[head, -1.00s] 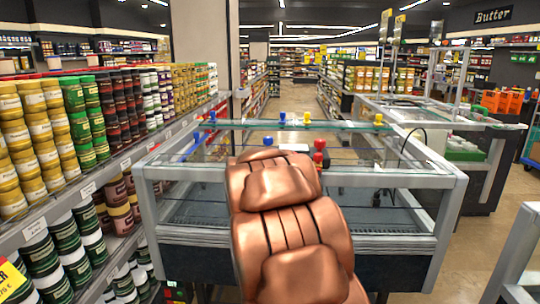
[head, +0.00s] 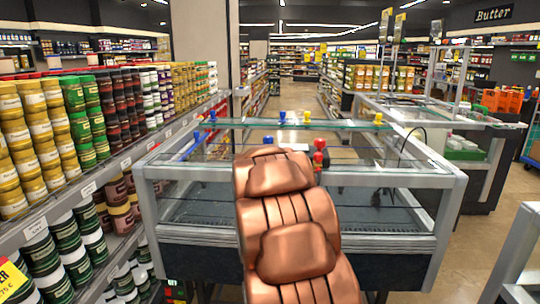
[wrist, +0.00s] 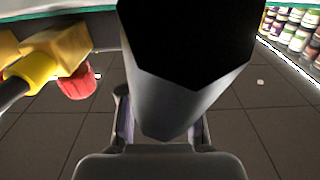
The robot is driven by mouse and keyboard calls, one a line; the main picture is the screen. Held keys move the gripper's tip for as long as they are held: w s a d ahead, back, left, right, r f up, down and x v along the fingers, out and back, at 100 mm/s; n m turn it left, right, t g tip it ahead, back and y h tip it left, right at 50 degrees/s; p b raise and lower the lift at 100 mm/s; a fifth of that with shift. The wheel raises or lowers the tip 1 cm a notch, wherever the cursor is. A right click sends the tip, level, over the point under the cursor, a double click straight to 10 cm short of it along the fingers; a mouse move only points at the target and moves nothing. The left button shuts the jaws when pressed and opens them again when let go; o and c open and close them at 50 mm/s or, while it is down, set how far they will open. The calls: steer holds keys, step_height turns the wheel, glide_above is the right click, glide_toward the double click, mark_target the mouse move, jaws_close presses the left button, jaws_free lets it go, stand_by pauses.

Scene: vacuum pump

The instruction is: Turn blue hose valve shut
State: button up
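Small blue valve-like pieces stand at the counter's glass top in the head view: one at back centre (head: 282,117), one at back left (head: 212,116), one at left (head: 196,136) above a blue hose (head: 192,150). I cannot tell which is the blue hose valve. No blue piece shows in the wrist view. My gripper (wrist: 162,120) shows there with its fingers apart; a large dark grey form covers the space above and between them, and I cannot tell what it is. My copper-coloured arm hides the gripper in the head view.
A yellow fitting (wrist: 45,62) with a red knob (wrist: 76,82) is at the wrist view's upper left, close to the gripper. Red pieces (head: 320,155) stand right of my arm. The glass-topped counter (head: 400,178) lies ahead; shelves of jars (head: 75,115) line the left.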

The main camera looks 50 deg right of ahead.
jaws_close()
